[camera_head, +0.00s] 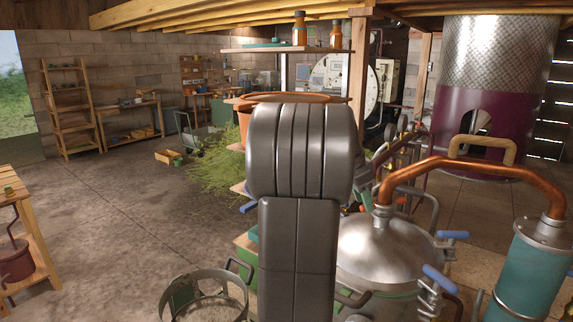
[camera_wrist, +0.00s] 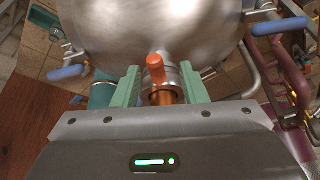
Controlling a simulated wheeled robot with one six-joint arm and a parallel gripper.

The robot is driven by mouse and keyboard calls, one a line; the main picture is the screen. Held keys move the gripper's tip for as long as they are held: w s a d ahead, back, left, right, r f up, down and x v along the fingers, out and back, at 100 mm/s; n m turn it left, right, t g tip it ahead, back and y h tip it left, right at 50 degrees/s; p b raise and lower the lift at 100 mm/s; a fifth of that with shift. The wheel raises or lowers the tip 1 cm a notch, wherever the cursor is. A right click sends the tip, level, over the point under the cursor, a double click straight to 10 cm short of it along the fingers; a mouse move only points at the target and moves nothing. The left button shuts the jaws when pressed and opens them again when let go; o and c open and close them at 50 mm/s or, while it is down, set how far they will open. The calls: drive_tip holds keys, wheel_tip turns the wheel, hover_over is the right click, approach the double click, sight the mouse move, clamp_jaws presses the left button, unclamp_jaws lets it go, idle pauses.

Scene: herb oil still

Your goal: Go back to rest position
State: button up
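My gripper (camera_wrist: 160,78) shows in the wrist view as two pale green fingers set well apart. An orange, copper-coloured part (camera_wrist: 155,68) with a silver ring shows in the gap between them; I cannot tell how far beyond the fingertips it lies. The rounded metal still pot (camera_wrist: 150,25) fills the top of that view. In the head view my dark arm stands upright in the middle and hides the gripper. The still pot (camera_head: 385,248) is just right of the arm, with a copper pipe (camera_head: 470,167) arching from its lid to a teal cylinder (camera_head: 535,270).
Blue-handled clamps (camera_head: 440,278) stick out around the pot. A shelf with bottles (camera_head: 300,30) and a heap of green herbs (camera_head: 215,172) are behind my arm. A round metal basket (camera_head: 205,292) is at the lower left. The concrete floor (camera_head: 120,210) on the left is open.

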drive_tip(key=shift+d+f, duration=0.2)
drive_tip(key=shift+f, duration=0.2)
drive_tip(key=s+n, duration=0.1)
drive_tip(key=n+t, duration=0.1)
drive_tip(key=n, duration=0.1)
drive_tip(key=shift+s+d+y+b, duration=0.3)
drive_tip(key=shift+s+y+b, duration=0.05)
drive_tip(key=shift+y, duration=0.05)
drive_tip(key=shift+r, duration=0.1)
